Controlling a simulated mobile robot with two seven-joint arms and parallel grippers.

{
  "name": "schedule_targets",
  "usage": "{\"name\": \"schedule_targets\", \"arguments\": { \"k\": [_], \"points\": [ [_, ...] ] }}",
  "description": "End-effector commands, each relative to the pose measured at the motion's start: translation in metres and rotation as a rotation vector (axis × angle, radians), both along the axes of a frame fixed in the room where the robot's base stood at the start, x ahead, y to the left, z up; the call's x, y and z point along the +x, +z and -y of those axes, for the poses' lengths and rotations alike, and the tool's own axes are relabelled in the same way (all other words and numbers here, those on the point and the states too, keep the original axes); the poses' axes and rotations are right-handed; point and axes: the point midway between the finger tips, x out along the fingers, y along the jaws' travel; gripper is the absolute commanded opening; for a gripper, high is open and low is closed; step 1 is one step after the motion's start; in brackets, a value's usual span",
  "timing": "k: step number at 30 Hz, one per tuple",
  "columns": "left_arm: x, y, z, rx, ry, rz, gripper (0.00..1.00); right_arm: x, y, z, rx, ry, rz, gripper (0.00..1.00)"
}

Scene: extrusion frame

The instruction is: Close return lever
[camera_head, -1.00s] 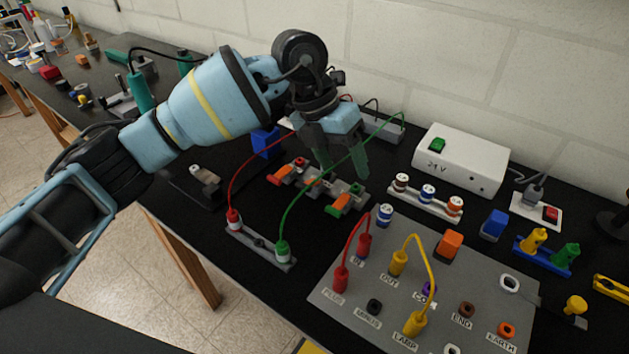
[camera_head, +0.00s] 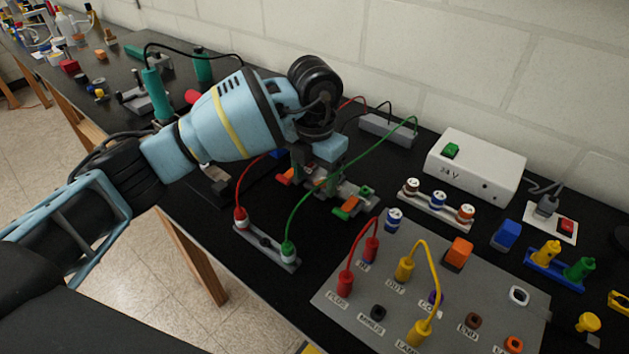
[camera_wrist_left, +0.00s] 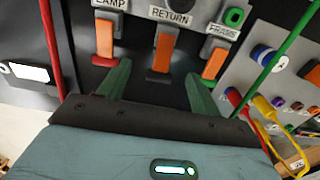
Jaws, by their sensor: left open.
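In the left wrist view, the return lever (camera_wrist_left: 164,52) is an orange lever under the RETURN label (camera_wrist_left: 170,17), in the middle of a row of three. The orange lamp lever (camera_wrist_left: 105,38) is left of it and the orange frame lever (camera_wrist_left: 215,60) right of it. My left gripper (camera_wrist_left: 158,74) is open, with its green fingers on either side of the return lever's lower end; contact cannot be told. In the head view my left gripper (camera_head: 317,180) is over the lever block (camera_head: 368,194) and hides the middle lever. My right gripper is not in view.
A green cable (camera_head: 350,150) arches close to my left gripper, and a red cable (camera_head: 241,187) is to its left. The grey socket panel (camera_head: 340,307) with red and yellow leads lies in front. A white 24 V supply box (camera_head: 475,168) stands at the back right.

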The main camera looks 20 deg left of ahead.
Motion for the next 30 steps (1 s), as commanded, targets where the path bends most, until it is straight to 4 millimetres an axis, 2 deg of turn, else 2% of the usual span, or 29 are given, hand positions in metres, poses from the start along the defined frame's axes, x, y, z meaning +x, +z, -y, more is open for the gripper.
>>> {"name": "schedule_targets", "arguments": {
  "k": [6, 15, 25, 26, 30],
  "points": [
    [0.000, -0.018, 0.000, 0.000, 0.000, 0.000, 0.64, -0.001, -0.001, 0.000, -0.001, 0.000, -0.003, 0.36],
    [0.000, -0.020, 0.000, 0.000, -0.001, 0.000, 0.64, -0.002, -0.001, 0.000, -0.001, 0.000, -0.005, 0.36],
    [0.000, -0.020, 0.000, -0.001, -0.001, 0.001, 0.22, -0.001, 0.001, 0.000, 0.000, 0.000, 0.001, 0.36],
    [0.000, -0.020, 0.000, -0.001, -0.001, 0.001, 0.19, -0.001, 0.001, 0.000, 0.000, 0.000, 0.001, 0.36],
    [-0.001, -0.020, 0.000, -0.006, -0.001, 0.018, 0.19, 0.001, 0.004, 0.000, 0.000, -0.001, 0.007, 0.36]
  ]
}}
